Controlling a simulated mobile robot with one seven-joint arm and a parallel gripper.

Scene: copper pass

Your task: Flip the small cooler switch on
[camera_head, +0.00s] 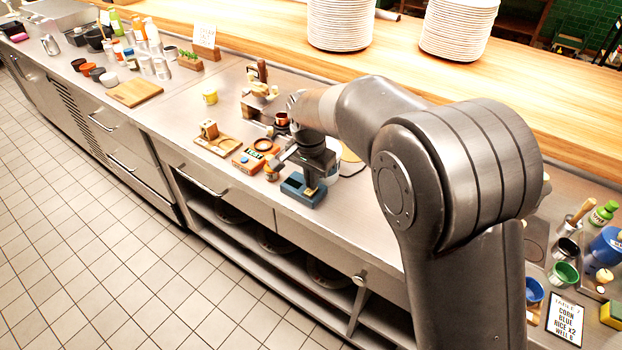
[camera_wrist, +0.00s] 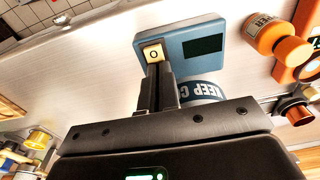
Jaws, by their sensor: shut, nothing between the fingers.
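The small cooler is a blue box (camera_head: 303,190) near the front edge of the steel counter. In the wrist view the blue box (camera_wrist: 195,45) shows a dark panel and a cream switch (camera_wrist: 153,53) marked with a dark "O". The switch also shows in the head view (camera_head: 310,190) as a small pale patch. My gripper (camera_wrist: 157,72) is shut and empty, with its fingertips right at the switch's edge. I cannot tell whether they touch it. In the head view my gripper (camera_head: 309,180) is above the box, partly hidden by its own body.
A container with a blue "KEEP C..." band (camera_wrist: 200,90) stands close beside the blue box. An orange pepper pot (camera_wrist: 270,35) is to its right in the wrist view. An orange box (camera_head: 250,158) and a wooden tray (camera_head: 215,146) stand left of it in the head view.

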